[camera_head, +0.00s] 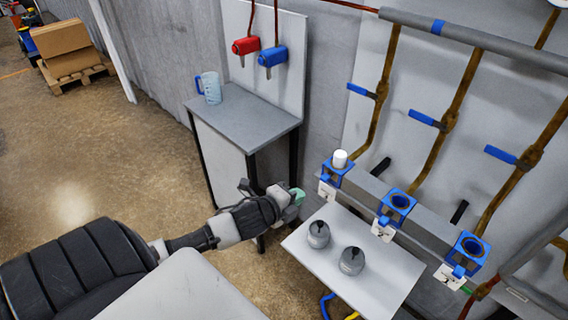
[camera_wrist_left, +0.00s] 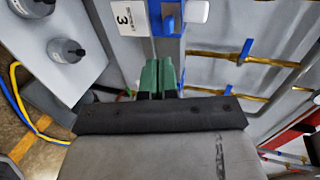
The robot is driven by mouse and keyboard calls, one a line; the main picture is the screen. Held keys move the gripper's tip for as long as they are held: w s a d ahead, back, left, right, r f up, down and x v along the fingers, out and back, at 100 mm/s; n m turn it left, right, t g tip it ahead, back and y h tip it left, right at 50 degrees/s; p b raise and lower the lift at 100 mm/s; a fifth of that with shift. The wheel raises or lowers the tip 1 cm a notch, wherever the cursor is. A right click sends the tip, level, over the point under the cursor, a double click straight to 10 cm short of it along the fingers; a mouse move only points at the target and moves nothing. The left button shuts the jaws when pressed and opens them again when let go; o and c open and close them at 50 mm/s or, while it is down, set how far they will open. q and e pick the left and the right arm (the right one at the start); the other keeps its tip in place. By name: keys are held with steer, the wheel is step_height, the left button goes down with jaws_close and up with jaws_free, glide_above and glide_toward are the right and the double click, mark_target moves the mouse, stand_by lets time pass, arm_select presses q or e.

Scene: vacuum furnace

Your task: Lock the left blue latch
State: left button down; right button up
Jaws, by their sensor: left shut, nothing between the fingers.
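The left blue holder (camera_head: 338,175) is fixed on the grey wall ledge, with a white cylinder (camera_head: 340,159) standing in it. A blue latch piece on its front is too small in the head view to tell its position. In the left wrist view a blue part (camera_wrist_left: 170,16) of the holder shows beside a white label with a 3 (camera_wrist_left: 127,18) and the white cylinder (camera_wrist_left: 196,12). My left gripper (camera_head: 298,196) is left of the holder and apart from it. Its green fingers (camera_wrist_left: 158,74) are shut and empty, pointing towards the blue part. My right gripper is out of view.
Two more blue holders (camera_head: 397,205) (camera_head: 468,254) sit along the ledge. A white shelf (camera_head: 375,294) with two dark grey round weights (camera_head: 318,234) (camera_head: 352,260) lies below them. Brown pipes with blue handles (camera_head: 425,118) are behind. A side table (camera_head: 240,115) stands at left.

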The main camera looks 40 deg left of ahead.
arm_select(q)
steer(key=shift+v, duration=2.4)
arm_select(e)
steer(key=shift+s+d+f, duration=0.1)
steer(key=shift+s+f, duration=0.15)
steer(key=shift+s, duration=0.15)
arm_select(q)
steer(key=shift+f, duration=0.1)
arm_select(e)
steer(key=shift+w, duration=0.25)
